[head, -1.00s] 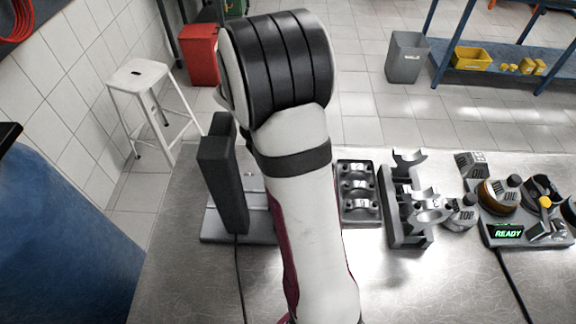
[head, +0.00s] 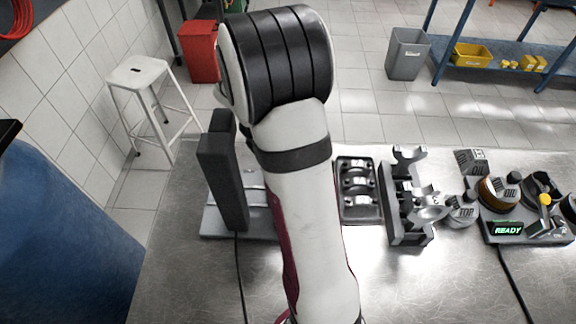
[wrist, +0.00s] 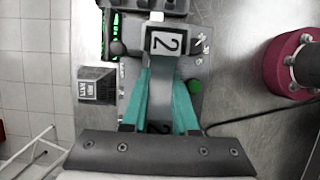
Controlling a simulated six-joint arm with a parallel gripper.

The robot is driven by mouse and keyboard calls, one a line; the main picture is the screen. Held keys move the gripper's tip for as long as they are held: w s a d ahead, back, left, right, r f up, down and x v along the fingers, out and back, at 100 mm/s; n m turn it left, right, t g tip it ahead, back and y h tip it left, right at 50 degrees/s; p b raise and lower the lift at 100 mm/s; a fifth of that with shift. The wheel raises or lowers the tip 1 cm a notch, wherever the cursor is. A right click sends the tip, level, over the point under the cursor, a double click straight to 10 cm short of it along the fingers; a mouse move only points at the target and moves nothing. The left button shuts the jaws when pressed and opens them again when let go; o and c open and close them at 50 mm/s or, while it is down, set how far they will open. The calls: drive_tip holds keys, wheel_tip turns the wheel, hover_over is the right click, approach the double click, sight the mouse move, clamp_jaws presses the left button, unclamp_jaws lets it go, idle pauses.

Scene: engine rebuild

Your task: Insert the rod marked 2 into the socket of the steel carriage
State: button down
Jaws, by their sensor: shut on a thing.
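In the head view my arm hides the gripper and the rod. A grey base (head: 216,222) with a dark upright block stands left of my arm, partly hidden. I cannot make out the carriage's socket.
A labelled block (wrist: 95,88) stands beside the plate in the wrist view. The bench front between the cables is clear.

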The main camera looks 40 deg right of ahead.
drive_tip(key=shift+r, duration=4.25)
drive_tip(key=shift+f, duration=0.1)
drive_tip(key=shift+f, duration=2.05)
drive_tip(key=shift+f, duration=2.45)
drive_tip(key=shift+r, duration=4.6)
